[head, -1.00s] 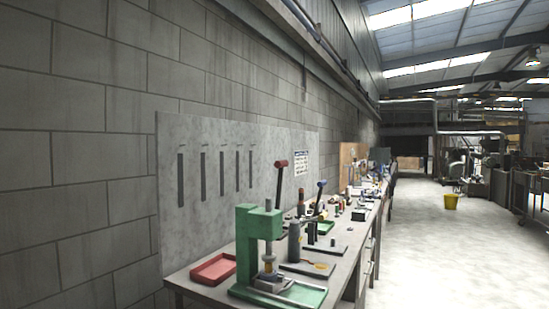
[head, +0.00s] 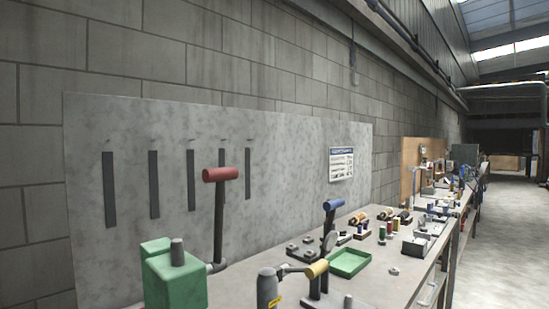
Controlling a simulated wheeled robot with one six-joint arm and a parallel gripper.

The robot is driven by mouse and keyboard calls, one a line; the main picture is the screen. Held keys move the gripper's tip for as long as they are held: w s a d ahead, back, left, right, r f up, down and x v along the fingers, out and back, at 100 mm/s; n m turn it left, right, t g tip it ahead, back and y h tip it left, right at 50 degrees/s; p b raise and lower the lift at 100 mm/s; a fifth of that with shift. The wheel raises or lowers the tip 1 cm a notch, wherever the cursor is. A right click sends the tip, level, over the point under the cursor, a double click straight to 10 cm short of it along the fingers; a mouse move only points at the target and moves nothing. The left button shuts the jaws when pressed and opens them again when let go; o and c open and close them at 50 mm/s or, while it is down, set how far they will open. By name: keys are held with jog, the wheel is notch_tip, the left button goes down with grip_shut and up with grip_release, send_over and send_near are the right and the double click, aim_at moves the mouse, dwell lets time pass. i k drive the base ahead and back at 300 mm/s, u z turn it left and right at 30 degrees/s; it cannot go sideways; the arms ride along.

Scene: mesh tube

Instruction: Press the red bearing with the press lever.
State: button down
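The green press (head: 175,282) stands at the bottom left of the head view, and only its upper part shows. Its press lever (head: 218,222) stands upright at the press's right side and ends in a red grip (head: 220,174). The foot of the press is cut off by the lower edge of the picture. I cannot make out a red bearing. My gripper is not in view.
The bench (head: 385,285) runs back along the wall to the right. Near the press are a grey tool with a yellow grip (head: 317,269), a blue-gripped lever tool (head: 333,204) and a green tray (head: 350,262). Open floor (head: 500,240) lies right of the bench.

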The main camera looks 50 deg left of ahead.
aim_at(218, 175)
jog(key=i, duration=1.85)
jog(key=u, duration=3.7)
jog(key=i, duration=0.5)
jog(key=z, duration=0.05)
